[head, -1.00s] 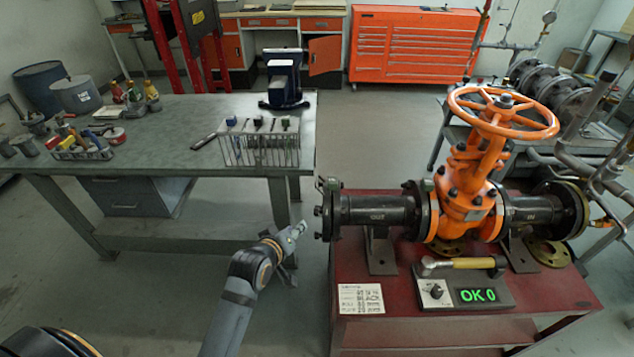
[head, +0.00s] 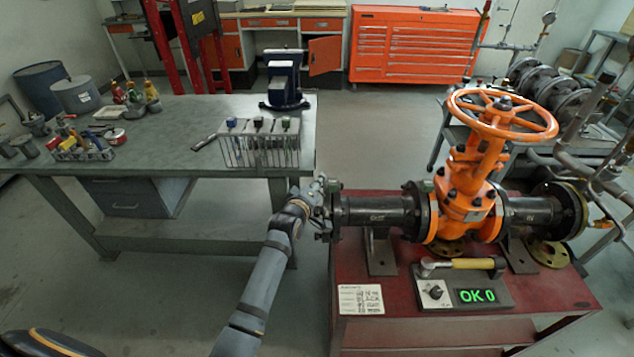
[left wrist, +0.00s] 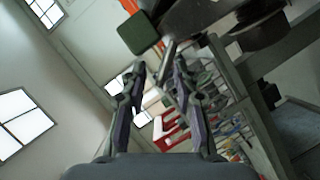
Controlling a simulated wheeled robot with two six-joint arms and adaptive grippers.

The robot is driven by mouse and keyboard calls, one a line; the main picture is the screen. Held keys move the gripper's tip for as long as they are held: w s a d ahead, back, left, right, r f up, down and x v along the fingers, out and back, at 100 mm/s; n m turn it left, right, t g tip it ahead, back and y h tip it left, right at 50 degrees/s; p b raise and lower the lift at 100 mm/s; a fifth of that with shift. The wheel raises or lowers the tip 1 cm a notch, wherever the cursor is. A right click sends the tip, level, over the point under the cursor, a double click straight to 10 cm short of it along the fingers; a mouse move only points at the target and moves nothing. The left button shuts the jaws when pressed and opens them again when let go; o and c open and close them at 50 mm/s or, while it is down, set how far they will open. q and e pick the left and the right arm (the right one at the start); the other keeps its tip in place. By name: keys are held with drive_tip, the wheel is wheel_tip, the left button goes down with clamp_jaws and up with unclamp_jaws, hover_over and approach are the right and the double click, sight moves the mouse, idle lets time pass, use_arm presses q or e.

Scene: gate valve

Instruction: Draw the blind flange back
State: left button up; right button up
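The blind flange (head: 332,212) is a dark disc at the left end of the black pipe (head: 375,211), partly hidden by my left gripper (head: 319,190), which is at its upper left edge. In the left wrist view my left gripper (left wrist: 160,68) has its two fingers apart. A thin grey bar (left wrist: 168,56) shows at or between the fingertips; I cannot tell whether they touch it. A green square pad (left wrist: 138,33) and a dark body, probably the flange, lie just beyond. The orange gate valve (head: 468,190) stands right of the pipe. My right gripper is not in view.
A grey workbench (head: 200,165) with a wire rack (head: 260,150) stands to the left. Floor is free between them.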

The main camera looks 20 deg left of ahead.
use_arm(q)
drive_tip(key=shift+w, duration=0.35)
clamp_jaws()
